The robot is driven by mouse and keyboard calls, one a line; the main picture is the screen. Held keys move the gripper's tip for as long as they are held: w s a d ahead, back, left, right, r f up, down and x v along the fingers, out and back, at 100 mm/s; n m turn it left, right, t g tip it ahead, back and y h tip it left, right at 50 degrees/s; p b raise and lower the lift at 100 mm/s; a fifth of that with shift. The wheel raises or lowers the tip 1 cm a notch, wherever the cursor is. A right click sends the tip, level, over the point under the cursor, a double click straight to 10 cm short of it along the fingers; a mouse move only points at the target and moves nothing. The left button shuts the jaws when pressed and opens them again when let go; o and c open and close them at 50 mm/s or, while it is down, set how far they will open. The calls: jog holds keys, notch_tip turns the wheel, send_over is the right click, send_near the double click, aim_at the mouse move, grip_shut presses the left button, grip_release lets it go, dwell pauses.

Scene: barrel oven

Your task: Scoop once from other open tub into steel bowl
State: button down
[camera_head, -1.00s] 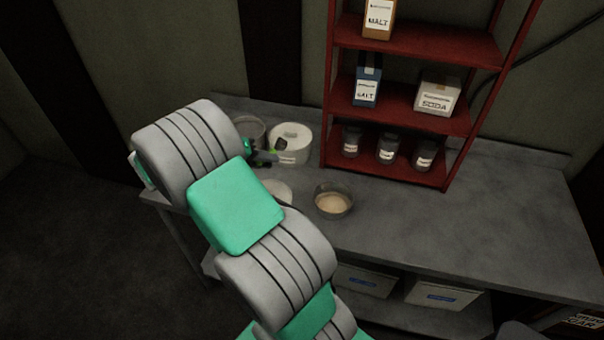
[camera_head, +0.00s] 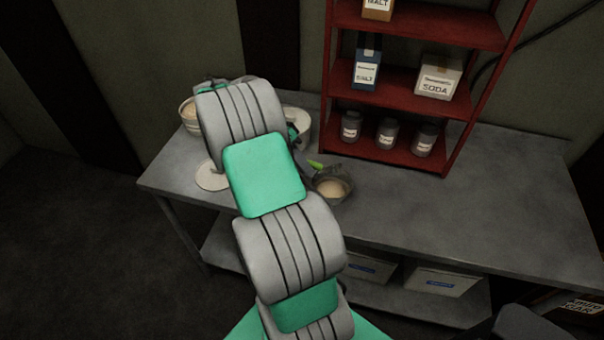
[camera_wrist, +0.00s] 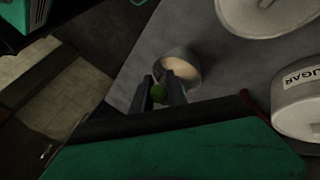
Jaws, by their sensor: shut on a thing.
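The steel bowl (camera_head: 333,190) stands on the counter just right of my arm, with pale contents in it; it also shows in the wrist view (camera_wrist: 181,68). My gripper (camera_wrist: 166,92) is shut on a green-handled scoop (camera_wrist: 158,93), whose green part also shows beside the bowl (camera_head: 315,164). The gripper is over or beside the bowl's near side in the wrist view. The scoop's load cannot be made out. An open tub with pale contents (camera_head: 187,113) stands at the left, partly behind my arm. Another tub is hidden there.
A white tub (camera_head: 302,128) is partly behind my arm. A tub labelled SUGAR (camera_wrist: 300,102) shows in the wrist view. A round pale lid (camera_head: 211,177) lies on the counter (camera_head: 440,215). The red shelf (camera_head: 415,105) stands behind the bowl. The counter's right side is clear.

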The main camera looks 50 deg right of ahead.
jog(key=s+r+m+t+h+b, duration=0.1)
jog(key=s+r+t+b, duration=0.3)
jog(key=b, duration=1.7)
notch_tip(320, 180, up, 3)
jog(key=t, duration=0.3)
jog(key=shift+a+t, duration=0.3)
jog(key=shift+t, duration=0.1)
jog(key=shift+f, duration=0.15)
